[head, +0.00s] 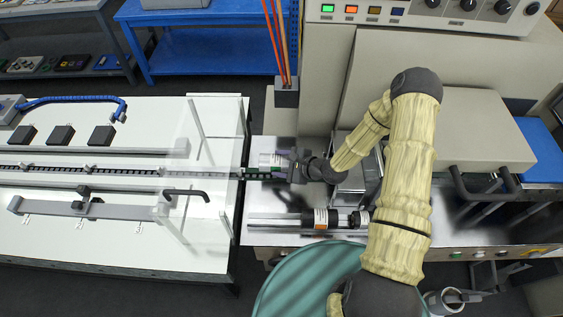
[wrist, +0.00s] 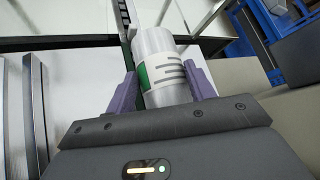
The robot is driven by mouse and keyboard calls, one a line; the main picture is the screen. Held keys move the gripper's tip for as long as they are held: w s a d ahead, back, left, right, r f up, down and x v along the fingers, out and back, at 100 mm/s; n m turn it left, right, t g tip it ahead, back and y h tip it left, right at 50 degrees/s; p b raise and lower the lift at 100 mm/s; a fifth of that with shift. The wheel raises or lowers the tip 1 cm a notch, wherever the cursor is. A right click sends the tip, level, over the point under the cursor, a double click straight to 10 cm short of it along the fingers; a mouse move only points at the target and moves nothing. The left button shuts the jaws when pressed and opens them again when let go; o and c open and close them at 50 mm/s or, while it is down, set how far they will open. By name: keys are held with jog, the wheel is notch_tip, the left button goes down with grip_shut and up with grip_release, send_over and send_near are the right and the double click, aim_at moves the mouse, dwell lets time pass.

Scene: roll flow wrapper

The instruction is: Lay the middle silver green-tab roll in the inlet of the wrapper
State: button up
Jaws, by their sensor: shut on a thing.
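My gripper (wrist: 163,90) is shut on a silver roll (wrist: 155,42), with one purple finger on each side. The roll has a white label with a green patch and dark print, and it points away from the wrist. In the head view my gripper (head: 289,168) is at the left end of the metal worktop, with the silver roll (head: 268,159) beside the end of a dark narrow channel (head: 225,172). That channel runs left along the white machine bed. In the wrist view the channel (wrist: 124,22) lies just beyond the roll. I cannot tell whether the roll touches it.
Dark rolls with orange-and-white labels (head: 324,218) lie on the front of the worktop. Clear panels and a black handle (head: 187,194) stand at the bed's right end. A large beige machine (head: 465,118) stands behind my arm. A green round surface (head: 300,278) is in front.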

aim_at(282, 171)
jog(key=shift+f+b, duration=1.35)
jog(key=shift+f, duration=1.05)
jog(key=o, duration=1.4)
jog(key=shift+d, duration=0.1)
jog(key=b+v, duration=0.1)
jog(key=v, duration=0.6)
jog(key=shift+s+d+r+b, duration=0.1)
jog(key=shift+r+b, duration=0.05)
jog(key=shift+b, duration=0.15)
